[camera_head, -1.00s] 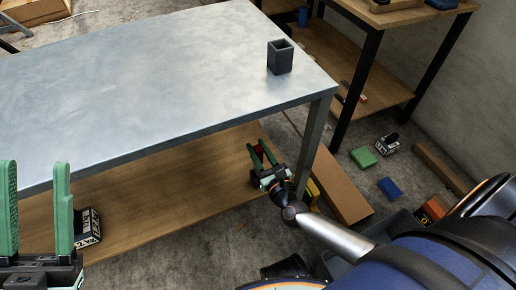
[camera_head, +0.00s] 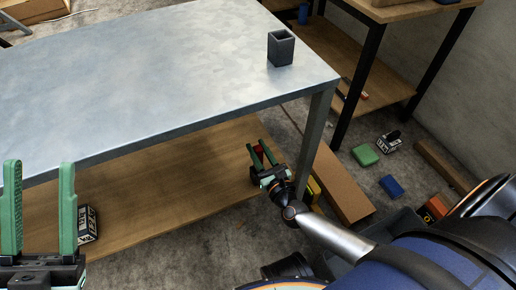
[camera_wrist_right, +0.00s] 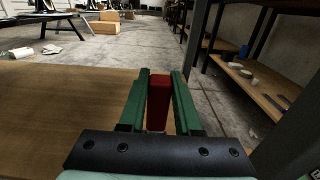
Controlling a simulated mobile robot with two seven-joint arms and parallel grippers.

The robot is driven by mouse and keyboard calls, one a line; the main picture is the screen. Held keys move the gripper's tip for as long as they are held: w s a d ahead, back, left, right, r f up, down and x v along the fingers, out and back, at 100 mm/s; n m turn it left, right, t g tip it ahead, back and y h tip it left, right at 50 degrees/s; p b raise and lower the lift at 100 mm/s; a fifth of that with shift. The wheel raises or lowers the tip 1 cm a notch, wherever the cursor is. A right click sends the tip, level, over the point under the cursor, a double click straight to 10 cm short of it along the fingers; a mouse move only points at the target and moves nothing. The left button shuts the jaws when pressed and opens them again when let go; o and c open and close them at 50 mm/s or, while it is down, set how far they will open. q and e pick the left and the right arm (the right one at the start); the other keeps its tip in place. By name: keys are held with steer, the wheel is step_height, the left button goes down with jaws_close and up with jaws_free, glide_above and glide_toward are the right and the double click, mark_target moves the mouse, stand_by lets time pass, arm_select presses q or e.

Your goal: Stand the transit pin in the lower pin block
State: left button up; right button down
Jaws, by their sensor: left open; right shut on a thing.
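A red block-like piece (camera_wrist_right: 159,98), which looks like the transit pin, sits between the green fingers of my right gripper (camera_wrist_right: 159,76). The gripper is shut on it. In the head view my right gripper (camera_head: 259,146) is low over the wooden lower shelf (camera_head: 170,178), beside the table's right leg; a bit of red (camera_head: 258,150) shows between its fingers. A dark shape beside these fingers is too small to identify. A dark grey, open-topped square holder (camera_head: 281,49) stands on the tabletop's right end. My left gripper (camera_head: 40,168) is open and empty at the left.
The metal tabletop (camera_head: 150,75) is otherwise bare. A black-and-white labelled box (camera_head: 87,224) is on the shelf behind my left gripper. The table leg (camera_head: 315,140) is close to my right gripper. A long brown box (camera_head: 341,186) and green and blue blocks lie on the floor.

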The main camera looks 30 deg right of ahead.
arm_select(q)
steer(key=shift+d+f+b, duration=0.1)
steer(key=shift+f+b, duration=0.45)
steer(key=shift+f, duration=0.15)
arm_select(e)
steer(key=shift+f, duration=0.8)
steer(key=c, duration=0.5)
jaws_free()
